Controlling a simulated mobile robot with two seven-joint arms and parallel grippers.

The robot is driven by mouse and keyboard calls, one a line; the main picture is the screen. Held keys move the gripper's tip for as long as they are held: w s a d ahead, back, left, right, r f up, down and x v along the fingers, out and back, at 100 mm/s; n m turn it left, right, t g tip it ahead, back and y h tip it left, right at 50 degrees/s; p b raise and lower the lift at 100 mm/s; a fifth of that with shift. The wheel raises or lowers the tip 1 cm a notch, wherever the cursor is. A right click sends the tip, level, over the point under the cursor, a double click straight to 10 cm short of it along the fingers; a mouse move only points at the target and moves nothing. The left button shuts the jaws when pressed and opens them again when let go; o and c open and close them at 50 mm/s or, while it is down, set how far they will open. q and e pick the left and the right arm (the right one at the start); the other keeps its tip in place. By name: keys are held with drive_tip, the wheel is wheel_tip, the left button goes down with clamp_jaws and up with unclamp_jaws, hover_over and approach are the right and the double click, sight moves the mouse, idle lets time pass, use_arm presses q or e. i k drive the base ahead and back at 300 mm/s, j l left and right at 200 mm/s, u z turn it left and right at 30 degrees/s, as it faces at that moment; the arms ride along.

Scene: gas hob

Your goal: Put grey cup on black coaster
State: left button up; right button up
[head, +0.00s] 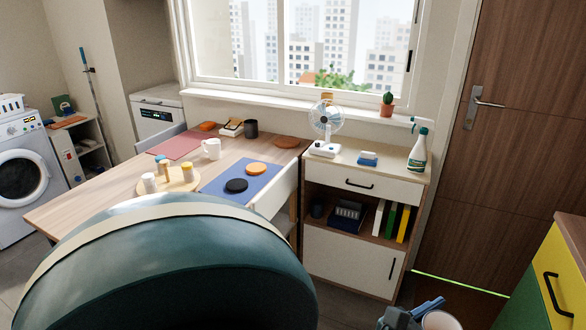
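The black coaster (236,185) lies flat and bare on a blue mat (222,194) at the table's right front. A dark grey cup (251,128) stands upright at the back of the table. A pale, greyish round cup (441,321) is cut off by the bottom edge. Beside it is my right gripper (428,307), dark grey with blue parts and also cut off. I cannot tell whether it grips that cup, nor which cup is the task's grey cup. My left gripper is not in view.
A large teal rounded form with a cream rim (170,265), perhaps a chair back, blocks the front of the table. An orange coaster (257,169), a white mug (211,148) and a round board with small jars (180,180) are nearby. A white cabinet (345,260) stands right.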

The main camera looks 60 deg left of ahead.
sight(237, 183)
drive_tip(key=i+j+u, duration=0.1)
drive_tip(key=u, duration=0.35)
drive_tip(key=i+j+u, duration=0.15)
drive_tip(key=u, duration=0.35)
drive_tip(key=i+j+u, duration=0.15)
drive_tip(key=u, duration=0.3)
drive_tip(key=i+u, duration=0.3)
drive_tip(key=i, duration=0.35)
drive_tip(key=i+l+u, duration=0.15)
drive_tip(key=i+u, duration=0.2)
drive_tip(key=i, duration=0.25)
